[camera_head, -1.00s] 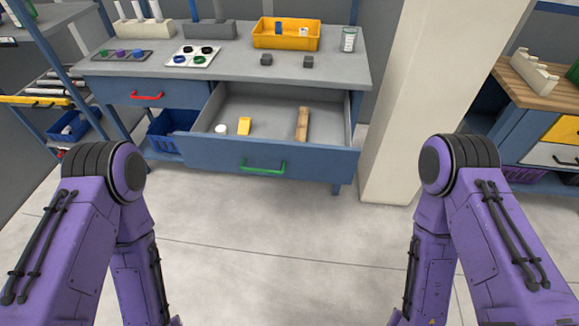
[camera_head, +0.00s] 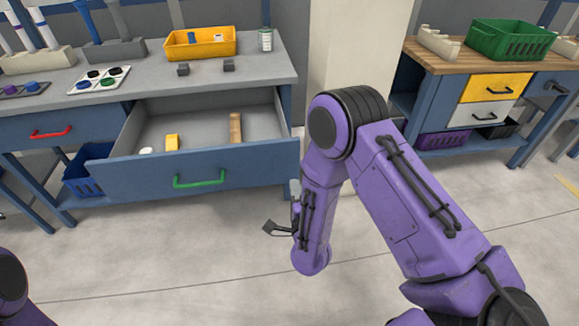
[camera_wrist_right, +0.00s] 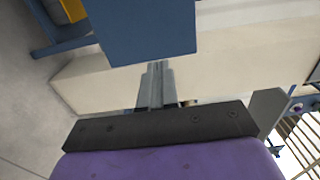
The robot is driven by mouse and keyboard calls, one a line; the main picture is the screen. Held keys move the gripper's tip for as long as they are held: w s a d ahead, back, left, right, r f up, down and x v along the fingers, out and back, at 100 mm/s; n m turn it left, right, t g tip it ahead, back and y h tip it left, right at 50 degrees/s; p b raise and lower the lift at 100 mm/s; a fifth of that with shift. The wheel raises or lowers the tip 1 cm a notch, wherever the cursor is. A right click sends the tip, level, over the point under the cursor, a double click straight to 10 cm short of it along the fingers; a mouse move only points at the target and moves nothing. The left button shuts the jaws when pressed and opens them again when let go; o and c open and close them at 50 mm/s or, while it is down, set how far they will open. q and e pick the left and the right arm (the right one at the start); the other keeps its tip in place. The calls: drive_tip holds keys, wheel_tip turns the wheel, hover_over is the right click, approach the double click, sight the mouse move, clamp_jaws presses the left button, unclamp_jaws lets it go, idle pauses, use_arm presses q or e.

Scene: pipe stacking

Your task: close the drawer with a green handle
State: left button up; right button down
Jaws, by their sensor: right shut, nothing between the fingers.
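The drawer with the green handle (camera_head: 200,179) is pulled open from the blue workbench, and its wide blue front (camera_head: 245,171) faces me. Inside it lie a white round item (camera_head: 146,150), a yellow block (camera_head: 172,142) and a brown wooden piece (camera_head: 235,128). My right gripper (camera_wrist_right: 157,88) is shut and empty in the right wrist view, just below a blue panel (camera_wrist_right: 145,30) that looks like the drawer's front. In the head view it is mostly hidden by my arm, near the drawer's right end. My left gripper is out of view.
A shut drawer with a red handle (camera_head: 50,132) is at left. A yellow bin (camera_head: 200,42) and small parts stand on the bench top (camera_head: 262,66). A pale pillar (camera_head: 360,50) and a second, wooden-topped bench (camera_head: 445,62) are at right. The floor in front is clear.

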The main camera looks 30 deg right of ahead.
sight(289, 158)
drive_tip(key=x, duration=0.9)
drive_tip(key=shift+w+d+f+p, duration=0.1)
drive_tip(key=shift+w+d+p, duration=0.05)
drive_tip(key=shift+w+p, duration=0.2)
drive_tip(key=shift+d, duration=0.1)
